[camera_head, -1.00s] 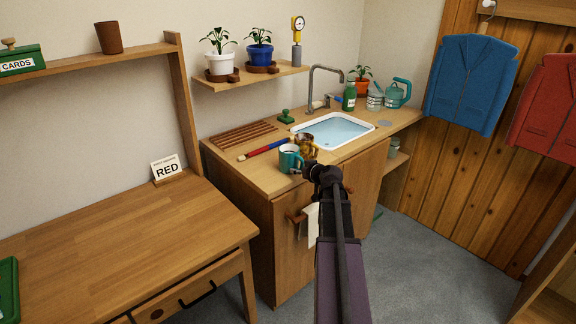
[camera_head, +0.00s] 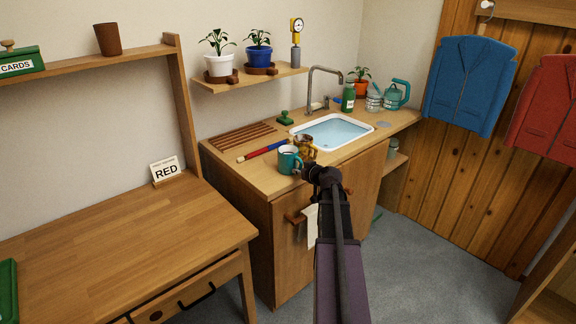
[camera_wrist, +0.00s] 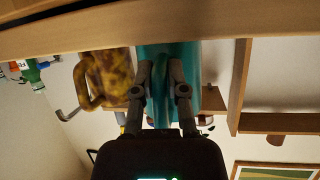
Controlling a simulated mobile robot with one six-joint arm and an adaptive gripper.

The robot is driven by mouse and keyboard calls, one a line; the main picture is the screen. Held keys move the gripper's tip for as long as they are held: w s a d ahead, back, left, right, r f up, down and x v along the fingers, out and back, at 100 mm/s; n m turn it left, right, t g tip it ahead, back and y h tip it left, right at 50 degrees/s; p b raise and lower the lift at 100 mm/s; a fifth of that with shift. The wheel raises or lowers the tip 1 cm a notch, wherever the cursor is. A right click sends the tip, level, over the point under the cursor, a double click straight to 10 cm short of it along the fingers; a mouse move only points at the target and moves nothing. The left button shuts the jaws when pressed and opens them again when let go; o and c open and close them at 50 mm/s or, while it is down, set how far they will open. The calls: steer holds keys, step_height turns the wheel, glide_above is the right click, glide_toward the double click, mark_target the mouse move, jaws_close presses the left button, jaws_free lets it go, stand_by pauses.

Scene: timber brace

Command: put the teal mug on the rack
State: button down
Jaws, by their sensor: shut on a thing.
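The teal mug (camera_head: 289,159) stands near the front edge of the sink counter, left of the sink. My gripper (camera_wrist: 162,82) is shut on the teal mug, which also fills the space behind the fingers in the wrist view (camera_wrist: 200,62). A yellow-brown mottled mug (camera_head: 307,146) stands just behind and to the right of it, and shows left of my fingers in the wrist view (camera_wrist: 112,75). The slatted wooden rack (camera_head: 243,136) lies at the back left of the counter, bare. My fingertips are hidden in the head view.
A red and blue stick-like item (camera_head: 262,150) lies between the rack and the mugs. The sink basin (camera_head: 332,131) is on the right. A green stamp-like item (camera_head: 285,118) stands behind. The shelf with potted plants (camera_head: 250,75) hangs above the rack.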

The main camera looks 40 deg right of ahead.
steer(key=shift+r, duration=0.15)
step_height(320, 180, up, 3)
steer(key=p, duration=0.3)
steer(key=shift+r+p, duration=0.15)
steer(key=shift+p, duration=0.2)
steer(key=s+d, duration=0.3)
steer(key=s, duration=0.4)
steer(key=s+d+r+p, duration=0.1)
steer(key=s+d, duration=0.2)
steer(key=s, duration=0.4)
steer(key=shift+s+d+r, duration=0.2)
steer(key=shift+s+r, duration=0.1)
steer(key=shift+s, duration=0.05)
step_height(320, 180, up, 16)
steer(key=p, duration=1.6)
steer(key=shift+r+p, duration=0.15)
steer(key=shift+p, duration=0.2)
